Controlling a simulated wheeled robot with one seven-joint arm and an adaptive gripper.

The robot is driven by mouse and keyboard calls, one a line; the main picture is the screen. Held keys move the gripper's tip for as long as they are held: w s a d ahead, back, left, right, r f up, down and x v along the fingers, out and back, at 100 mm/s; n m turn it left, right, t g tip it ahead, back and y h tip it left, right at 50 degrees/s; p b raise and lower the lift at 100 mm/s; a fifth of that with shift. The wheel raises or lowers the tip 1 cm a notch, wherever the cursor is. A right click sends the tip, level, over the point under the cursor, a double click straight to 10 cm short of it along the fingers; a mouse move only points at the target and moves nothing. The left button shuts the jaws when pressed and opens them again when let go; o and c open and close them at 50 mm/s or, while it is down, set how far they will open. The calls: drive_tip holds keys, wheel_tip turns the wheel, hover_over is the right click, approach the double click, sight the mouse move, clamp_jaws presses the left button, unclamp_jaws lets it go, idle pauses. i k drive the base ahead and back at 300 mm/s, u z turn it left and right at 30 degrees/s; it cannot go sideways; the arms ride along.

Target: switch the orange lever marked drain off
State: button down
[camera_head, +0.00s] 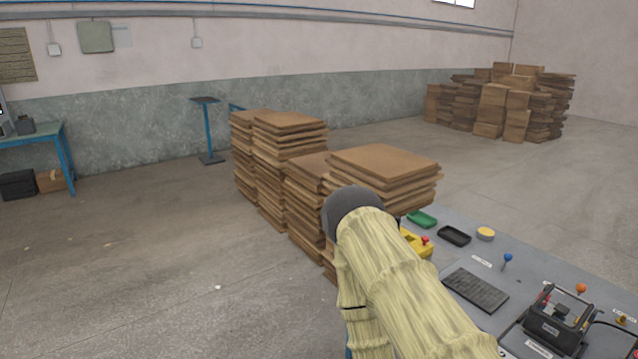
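An orange ball-topped lever (581,288) stands on the grey panel (545,272) at the lower right. It is behind a black boxy device, which hides its lower part. I cannot read a drain marking on it, and its on or off position is not clear. My arm, in a pale yellow sleeve, rises from the bottom and bends at a dark grey joint left of the panel. My gripper is not visible in this view.
Stacked boards (384,164) stand behind my arm. Open floor lies left.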

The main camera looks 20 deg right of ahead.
sight(581, 288)
drive_tip(key=z, duration=1.05)
drive_tip(key=i, duration=0.9)
drive_tip(key=z, duration=0.85)
